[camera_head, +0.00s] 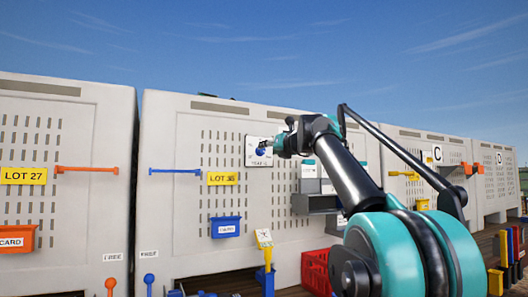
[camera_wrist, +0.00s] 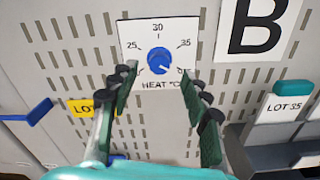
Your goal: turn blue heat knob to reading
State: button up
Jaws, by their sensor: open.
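The blue heat knob (camera_wrist: 158,58) sits on a white dial plate (camera_wrist: 178,28) marked HEAT °C, with 25, 30 and 35 readable. The lower corner numbers are partly hidden by my fingers. A small pale mark on the knob seems to point to the lower right. My gripper (camera_wrist: 158,76) is open, its fingers to the left and right of the knob's lower side; I cannot tell whether they touch it. In the head view my gripper (camera_head: 270,147) is at the dial plate (camera_head: 251,156), and the knob (camera_head: 260,151) shows partly behind it.
A large B sign (camera_wrist: 252,28) is right of the dial. A grey tray (camera_head: 314,204) juts out at lower right of it. A blue lever (camera_head: 175,171), a LOT 36 label (camera_head: 222,178) and a blue card bin (camera_head: 225,227) are to the left. The panel around the dial is flat.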

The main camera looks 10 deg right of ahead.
aim_at(263, 150)
jog(key=shift+x, duration=2.6)
jog(key=shift+c, duration=0.3)
grip_shut()
